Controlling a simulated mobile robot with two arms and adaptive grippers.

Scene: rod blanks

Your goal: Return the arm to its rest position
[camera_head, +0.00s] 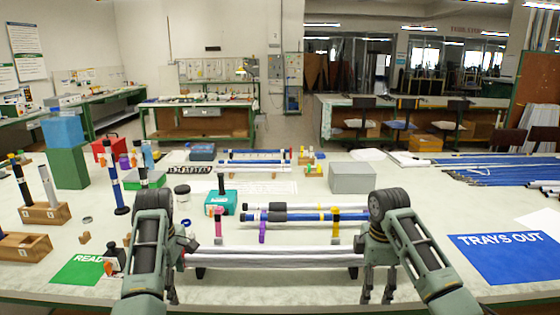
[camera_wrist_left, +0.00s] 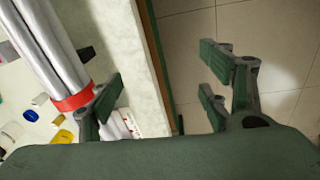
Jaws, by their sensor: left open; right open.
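My left gripper (camera_wrist_left: 165,85) is open, with nothing between its fingers. In the left wrist view it hangs over the table edge, with tiled floor beyond. In the head view it is at the front left, mostly hidden behind my left arm. My right gripper (camera_head: 377,292) is open and points down at the front right. A bundle of silver rods (camera_head: 275,257) lies across the table between my two arms. Silver rods (camera_wrist_left: 50,50) with a red band (camera_wrist_left: 73,101) lie left of my left gripper in the left wrist view.
A green mat (camera_head: 82,270) lies at the front left, and a blue TRAYS OUT mat (camera_head: 505,262) at the right. A rack of blue and black rods (camera_head: 290,214) stands behind the silver bundle. A grey box (camera_head: 352,177) stands behind. Wooden blocks with upright rods (camera_head: 46,213) stand far left.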

